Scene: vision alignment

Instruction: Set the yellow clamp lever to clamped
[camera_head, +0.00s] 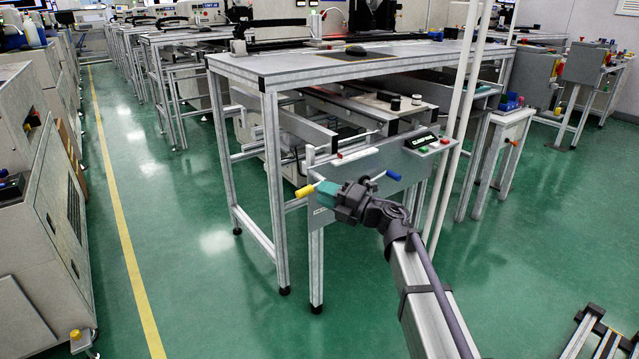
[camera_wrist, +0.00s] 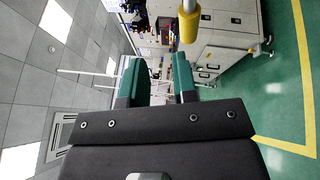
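The yellow clamp lever (camera_head: 304,191) sticks out at the left end of the grey control panel (camera_head: 372,168) in the head view, on a thin metal rod. It also shows in the wrist view as a yellow handle (camera_wrist: 189,25) at the top, just beyond the right finger. My gripper (camera_head: 327,194) is close to the lever, just right of it in the head view. In the wrist view its two teal fingers (camera_wrist: 157,65) stand apart with nothing between them. The lever is not between the fingers; I cannot tell whether one touches it.
A blue-handled lever (camera_head: 393,175) sits right of my gripper on the same panel. The panel has a dark display (camera_head: 420,141) and red and green buttons. A workbench (camera_head: 330,68) stands behind. The green floor on the left is clear, up to grey cabinets (camera_head: 50,200).

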